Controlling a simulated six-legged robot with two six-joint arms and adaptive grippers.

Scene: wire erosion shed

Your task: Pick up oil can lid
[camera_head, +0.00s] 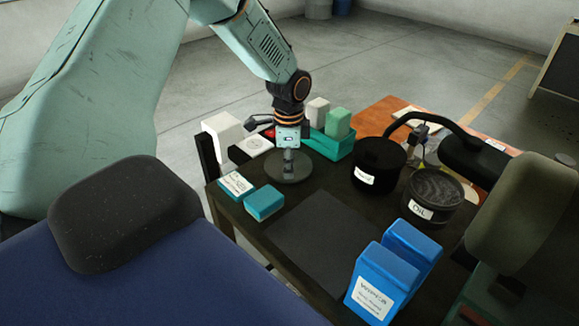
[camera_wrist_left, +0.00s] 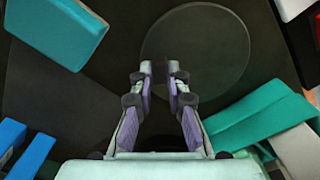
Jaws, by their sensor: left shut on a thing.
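The oil can lid, a round dark grey disc (camera_head: 303,170), is at the far left part of the dark table, under my left gripper (camera_head: 289,157). It also shows in the left wrist view (camera_wrist_left: 205,42), beyond the fingertips. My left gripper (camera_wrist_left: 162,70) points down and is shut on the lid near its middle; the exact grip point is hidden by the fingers. I cannot tell whether the lid touches the table or hangs just above it. The black can labelled OIL (camera_head: 431,196) stands to the right, its round top showing. My right gripper is not in view.
Teal boxes (camera_head: 264,203) lie left of the lid. A teal tray (camera_head: 326,145) with blocks is behind it. Another black can (camera_head: 378,163) stands beside the OIL can. Blue containers (camera_head: 382,278) stand at the front right. A dark bare area (camera_head: 312,240) is clear in the middle.

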